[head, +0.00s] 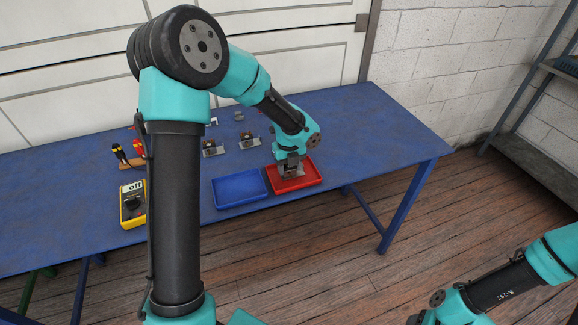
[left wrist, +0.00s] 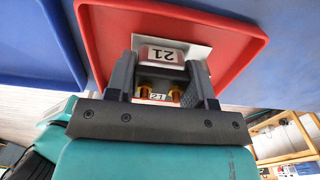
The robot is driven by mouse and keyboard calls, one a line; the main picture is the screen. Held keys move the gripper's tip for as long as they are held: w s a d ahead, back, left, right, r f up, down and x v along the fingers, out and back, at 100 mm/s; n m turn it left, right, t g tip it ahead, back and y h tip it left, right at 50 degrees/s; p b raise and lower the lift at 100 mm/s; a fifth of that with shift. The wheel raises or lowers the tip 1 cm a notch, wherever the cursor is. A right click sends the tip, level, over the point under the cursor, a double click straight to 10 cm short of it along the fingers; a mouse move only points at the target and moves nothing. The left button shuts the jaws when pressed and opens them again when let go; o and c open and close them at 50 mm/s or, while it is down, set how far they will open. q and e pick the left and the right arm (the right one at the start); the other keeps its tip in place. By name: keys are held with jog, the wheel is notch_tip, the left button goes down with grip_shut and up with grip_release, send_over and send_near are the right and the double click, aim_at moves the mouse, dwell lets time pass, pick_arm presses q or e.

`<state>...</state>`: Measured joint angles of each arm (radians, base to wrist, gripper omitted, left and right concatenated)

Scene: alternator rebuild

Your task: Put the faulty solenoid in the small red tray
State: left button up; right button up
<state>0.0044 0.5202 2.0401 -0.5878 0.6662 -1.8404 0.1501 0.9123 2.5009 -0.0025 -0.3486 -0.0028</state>
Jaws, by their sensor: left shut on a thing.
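My left gripper (head: 291,168) is over the small red tray (head: 316,170) and points down. In the left wrist view the gripper (left wrist: 166,72) is shut on a solenoid (left wrist: 160,54) with a pale plate, brass-coloured terminals and a label reading 21. The red tray (left wrist: 250,45) fills the background behind it there. The solenoid is within the tray's outline; I cannot tell if it touches the tray floor. In the head view the gripper and tray hide most of it. My right arm shows at the lower right, but its gripper is outside the picture.
A blue tray (head: 240,189) stands just left of the red one. Two similar metal parts (head: 212,149) (head: 249,142) lie behind the trays. A yellow multimeter (head: 132,206) reading "off" is at left. The blue table (head: 375,135) is clear to the right.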

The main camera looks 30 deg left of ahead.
pick_arm(q)
jog(key=shift+f, duration=0.1)
jog(key=o, duration=1.1)
notch_tip(320, 180, up, 12)
jog(key=shift+r, duration=0.15)
dwell(0.6)
